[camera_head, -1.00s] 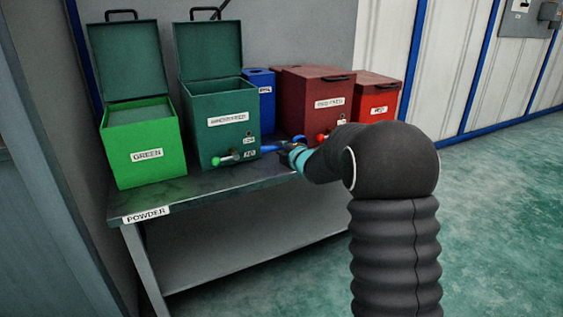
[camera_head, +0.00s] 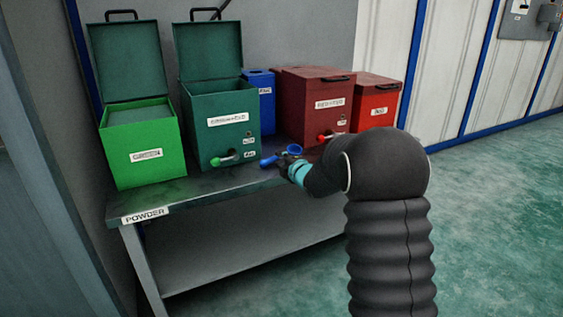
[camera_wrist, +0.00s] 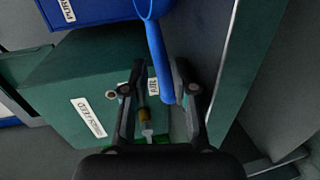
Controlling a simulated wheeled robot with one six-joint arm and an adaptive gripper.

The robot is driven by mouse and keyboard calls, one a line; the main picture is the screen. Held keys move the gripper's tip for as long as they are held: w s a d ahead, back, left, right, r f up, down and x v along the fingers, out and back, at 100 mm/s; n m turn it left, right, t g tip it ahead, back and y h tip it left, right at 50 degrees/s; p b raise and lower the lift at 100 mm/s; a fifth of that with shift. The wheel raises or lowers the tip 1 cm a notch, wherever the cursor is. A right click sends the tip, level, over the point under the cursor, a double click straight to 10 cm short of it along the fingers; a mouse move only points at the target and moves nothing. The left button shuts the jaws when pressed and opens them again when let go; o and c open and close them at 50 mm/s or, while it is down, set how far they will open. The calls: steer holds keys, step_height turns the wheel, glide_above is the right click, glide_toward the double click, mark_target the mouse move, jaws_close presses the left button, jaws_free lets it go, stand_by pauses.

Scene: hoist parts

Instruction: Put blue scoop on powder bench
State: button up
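The blue scoop (camera_head: 268,161) is at the front edge of the powder bench (camera_head: 185,199), right of the dark green box. Its round bowl points up and right, and its handle end points left. It appears to rest on the bench top, though contact is hard to confirm. My gripper (camera_head: 287,161) is beside the scoop at the bench edge. In the wrist view, the scoop's handle (camera_wrist: 157,55) runs between the fingers of my gripper (camera_wrist: 160,70). The fingers are apart, with a clear gap on the left of the handle and a smaller one on the right.
An open green box (camera_head: 143,160) and an open dark green box (camera_head: 225,135) with a green-knobbed lever (camera_head: 217,161) stand on the bench. A blue box (camera_head: 264,98), a dark red box (camera_head: 312,105) and a red box (camera_head: 374,105) stand farther right. The front left bench top is clear.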

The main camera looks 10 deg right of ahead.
steer(key=shift+r, duration=0.15)
steer(key=v, duration=1.2)
steer(key=s+d+r+m+g+h, duration=0.2)
steer(key=s+m+h, duration=0.1)
steer(key=s+m, duration=0.3)
steer(key=s+d+r+m+g+h, duration=0.1)
steer(key=s+d+r+m+h, duration=0.15)
steer(key=s+m, duration=0.4)
steer(key=s+a+f+m+g, duration=0.2)
steer(key=s+m+g, duration=0.1)
steer(key=s, duration=1.1)
steer(key=s+a+f+m+g, duration=0.2)
steer(key=s+m, duration=0.3)
steer(key=s, duration=0.9)
steer(key=shift+a+f+m+g+y, duration=0.35)
steer(key=shift+a+g+y, duration=0.15)
steer(key=shift+g, duration=0.3)
